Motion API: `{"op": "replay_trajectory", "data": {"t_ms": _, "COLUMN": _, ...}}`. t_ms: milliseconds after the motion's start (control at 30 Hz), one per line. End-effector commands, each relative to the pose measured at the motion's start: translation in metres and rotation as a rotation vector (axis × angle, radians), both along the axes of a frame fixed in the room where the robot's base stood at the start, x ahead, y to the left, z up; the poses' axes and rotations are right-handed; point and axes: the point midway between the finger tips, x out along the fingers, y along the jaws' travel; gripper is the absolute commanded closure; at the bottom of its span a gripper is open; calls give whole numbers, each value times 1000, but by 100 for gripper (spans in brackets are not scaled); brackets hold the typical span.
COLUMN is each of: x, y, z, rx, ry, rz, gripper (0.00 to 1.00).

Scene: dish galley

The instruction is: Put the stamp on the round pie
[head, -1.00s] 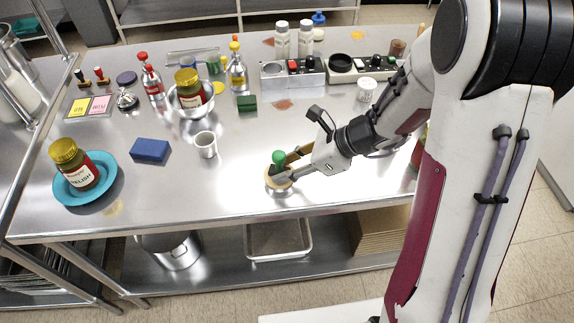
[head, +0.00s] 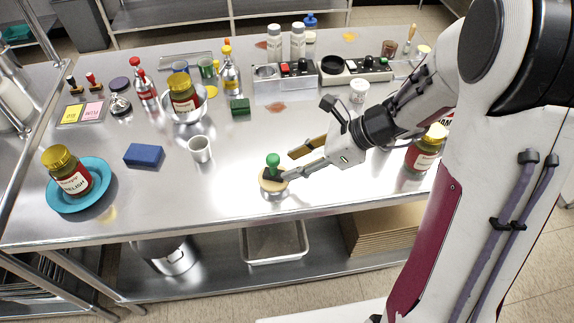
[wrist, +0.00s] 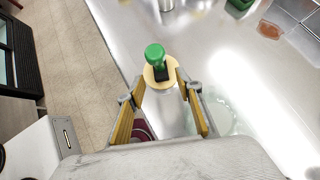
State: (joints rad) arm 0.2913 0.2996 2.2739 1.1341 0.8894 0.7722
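The stamp has a green knob (head: 273,159) and a dark base. It stands upright on the round tan pie (head: 267,184), which rests on a small silver stand near the table's front edge. In the wrist view the green stamp (wrist: 154,54) and the pale pie (wrist: 149,76) lie just beyond my fingertips. The stamp's base appears to rest on the pie. My gripper (head: 288,166) is open and empty, just right of the stamp. The wrist view shows its two fingers (wrist: 160,82) spread apart, with nothing between them.
A white cup (head: 200,150), a blue sponge (head: 144,155) and a relish jar (head: 72,178) on a blue plate (head: 104,189) stand to the left. Another jar (head: 424,153) stands right, near my arm.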

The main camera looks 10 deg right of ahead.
Motion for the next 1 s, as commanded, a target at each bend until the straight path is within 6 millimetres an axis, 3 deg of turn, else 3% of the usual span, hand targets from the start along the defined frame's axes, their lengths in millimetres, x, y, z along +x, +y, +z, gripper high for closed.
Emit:
{"op": "replay_trajectory", "data": {"t_ms": 300, "x": -6, "y": -15, "z": 17, "rx": -1, "ry": -1, "rz": 0, "gripper": 64}}
{"op": "replay_trajectory", "data": {"t_ms": 1000, "x": -9, "y": -15, "z": 20, "rx": -11, "ry": -12, "rz": 20, "gripper": 64}}
